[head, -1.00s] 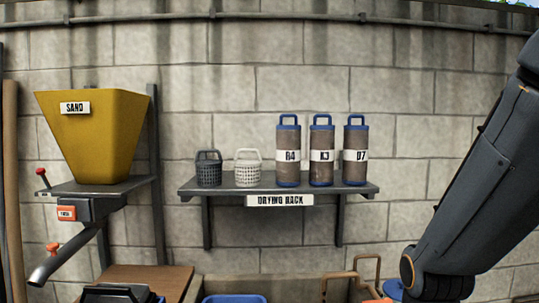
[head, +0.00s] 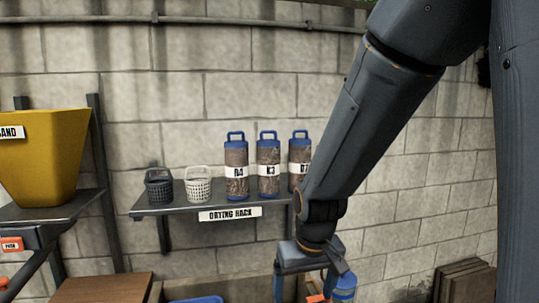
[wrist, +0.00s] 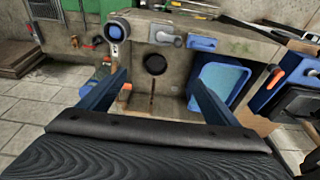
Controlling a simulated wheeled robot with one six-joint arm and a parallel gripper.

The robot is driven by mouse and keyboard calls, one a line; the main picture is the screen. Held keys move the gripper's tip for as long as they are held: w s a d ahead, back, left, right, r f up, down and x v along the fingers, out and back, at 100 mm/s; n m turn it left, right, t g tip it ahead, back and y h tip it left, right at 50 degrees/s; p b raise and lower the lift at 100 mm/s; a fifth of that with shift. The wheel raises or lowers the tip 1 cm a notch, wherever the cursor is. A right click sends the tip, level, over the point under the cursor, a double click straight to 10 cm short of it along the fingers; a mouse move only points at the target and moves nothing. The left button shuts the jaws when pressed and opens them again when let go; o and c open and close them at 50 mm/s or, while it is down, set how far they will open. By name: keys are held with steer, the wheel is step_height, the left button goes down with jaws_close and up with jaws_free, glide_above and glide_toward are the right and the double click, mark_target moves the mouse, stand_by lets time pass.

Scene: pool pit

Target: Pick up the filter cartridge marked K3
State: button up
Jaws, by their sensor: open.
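The filter cartridge marked K3 (head: 268,181) stands upright on the drying rack (head: 150,207), brown with a blue cap, blue handle and white label. It is between the cartridge marked R4 (head: 237,184) and the one marked 07 or D7 (head: 297,181), whose right side is hidden by my arm. My gripper (head: 308,284) is open, low in front of the rack, below and to the right of K3. In the wrist view my gripper (wrist: 158,78) has its two fingers apart with nothing held between them. K3 does not show in that view.
A dark basket (head: 159,188) and a white basket (head: 199,187) stand on the rack's left. A yellow sand hopper (head: 40,165) is at the far left.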

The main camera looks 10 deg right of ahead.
mark_target(268, 141)
steer(key=shift+t, duration=0.9)
steer(key=w+r, duration=0.9)
steer(key=w, duration=0.1)
steer(key=w+r+p, duration=0.1)
steer(key=w+r, duration=0.9)
steer(key=w+r+p, duration=0.1)
steer(key=w+r, duration=0.8)
steer(key=w, duration=0.2)
steer(key=shift+r, duration=0.3)
steer(key=w+r, duration=0.1)
steer(key=r, duration=0.1)
steer(key=w+r, duration=0.1)
steer(key=r, duration=0.1)
steer(key=w+r, duration=0.1)
steer(key=r, duration=0.2)
steer(key=shift+w, duration=0.25)
steer(key=shift+p+x, duration=2.2)
steer(key=shift+x, duration=1.55)
steer(key=shift+w+d+r, duration=0.1)
steer(key=c, duration=1.5)
steer(key=shift+c, duration=0.2)
steer(key=shift+r, duration=0.1)
